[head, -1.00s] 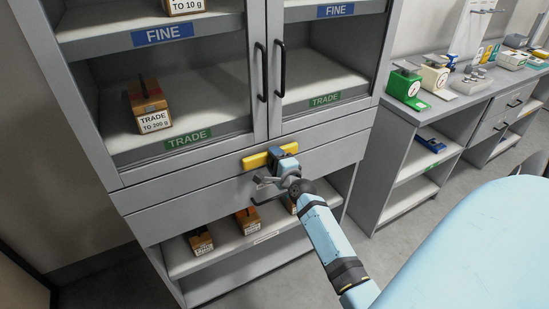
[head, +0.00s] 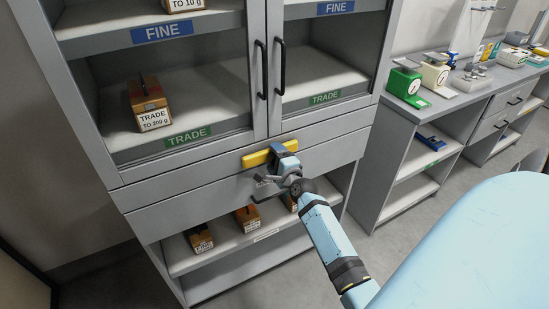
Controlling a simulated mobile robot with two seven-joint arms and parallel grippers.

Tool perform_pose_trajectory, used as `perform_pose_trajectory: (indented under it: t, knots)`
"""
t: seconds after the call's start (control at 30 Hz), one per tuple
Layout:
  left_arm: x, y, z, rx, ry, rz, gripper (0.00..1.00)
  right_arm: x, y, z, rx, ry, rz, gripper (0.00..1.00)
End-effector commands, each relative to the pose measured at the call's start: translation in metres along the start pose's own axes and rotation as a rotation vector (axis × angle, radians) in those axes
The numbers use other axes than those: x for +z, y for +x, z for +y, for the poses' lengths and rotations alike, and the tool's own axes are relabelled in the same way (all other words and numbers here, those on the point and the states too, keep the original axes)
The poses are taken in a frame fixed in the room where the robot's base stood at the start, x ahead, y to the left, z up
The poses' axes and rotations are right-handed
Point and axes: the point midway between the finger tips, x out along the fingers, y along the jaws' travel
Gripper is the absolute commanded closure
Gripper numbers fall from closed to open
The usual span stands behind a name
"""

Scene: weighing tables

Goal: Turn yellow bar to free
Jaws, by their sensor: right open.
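The yellow bar (head: 256,158) lies level across the front of the grey cabinet, just below the two glass-fronted doors. My right gripper (head: 276,151) is at the bar's right part and hides some of it. It is open; I cannot tell whether its fingers touch the bar or stand around it. My left gripper is not in view.
The cabinet doors have black upright handles (head: 263,70). A drawer handle (head: 257,199) shows below the bar. Wooden boxes (head: 247,218) stand on the open lower shelf. To the right, a counter holds a green scale (head: 405,82). Floor is clear between.

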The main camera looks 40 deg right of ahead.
Motion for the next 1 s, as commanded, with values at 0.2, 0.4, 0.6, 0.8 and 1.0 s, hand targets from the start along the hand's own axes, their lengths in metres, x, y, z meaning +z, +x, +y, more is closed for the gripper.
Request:
perform_pose_trajectory:
  t: [0.2,0.4,0.6,0.8,1.0]
  knots:
    - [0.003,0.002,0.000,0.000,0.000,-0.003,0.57,-0.001,-0.040,0.003,0.003,0.000,0.002,0.26]
    - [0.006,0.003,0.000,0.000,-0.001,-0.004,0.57,-0.001,-0.086,0.002,0.003,0.001,0.001,0.26]
    - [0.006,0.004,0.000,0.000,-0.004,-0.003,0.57,-0.001,-0.120,0.002,0.003,0.002,0.001,0.26]
    - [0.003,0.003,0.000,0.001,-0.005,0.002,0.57,-0.001,-0.132,0.001,0.002,0.003,0.000,0.26]
    - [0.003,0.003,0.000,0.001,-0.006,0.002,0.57,0.000,-0.133,0.001,0.002,0.003,0.000,0.26]
